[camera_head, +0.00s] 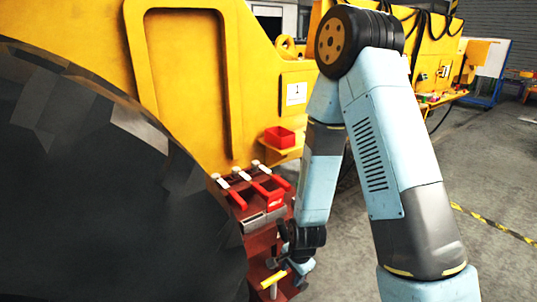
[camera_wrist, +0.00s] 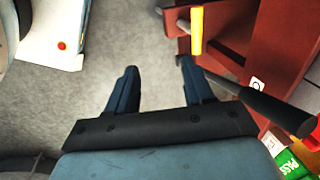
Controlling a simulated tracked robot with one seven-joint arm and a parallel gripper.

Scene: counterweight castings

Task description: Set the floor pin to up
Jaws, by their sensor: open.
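A yellow handle (camera_head: 273,279) on a pale stem shows low in the head view, at the lower part of a dark red stand (camera_head: 262,243). It looks like the floor pin, but I cannot tell whether it is up or down. In the wrist view the yellow handle (camera_wrist: 196,30) is at the top, just right of centre, beyond my right fingertip. My gripper (camera_wrist: 157,75) is open, with nothing between its fingers and grey floor behind them. In the head view my gripper (camera_head: 277,262) is close to the handle, apparently apart from it; its fingers are partly hidden.
Red levers with white knobs (camera_head: 238,172) and a red bin (camera_head: 280,137) are near the yellow machine (camera_head: 185,75). A large dark round casting (camera_head: 90,190) fills the left.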

